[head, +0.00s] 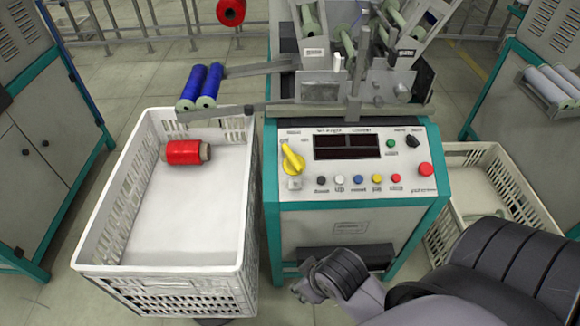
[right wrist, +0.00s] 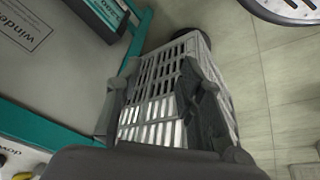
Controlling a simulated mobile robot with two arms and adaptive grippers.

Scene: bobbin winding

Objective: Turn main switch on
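The main switch is a yellow rotary knob (head: 293,159) at the left of the sloped control panel (head: 405,178). In the head view its handle slants to the upper left, towards a small label that seems to read "off". My right gripper (head: 308,284) is low in front of the machine, below the panel and apart from the switch. In the right wrist view the right gripper (right wrist: 154,95) has its fingers spread with nothing between them; a light crate lies beyond. The switch is not clearly visible there. My left gripper is not in view.
The panel also has a dark display (head: 347,146), several coloured buttons and a red button (head: 424,169). A white crate (head: 255,215) with a red bobbin (head: 184,152) stands left of the machine. Another crate (head: 472,153) stands right. Blue bobbins (head: 208,87) sit on an arm above.

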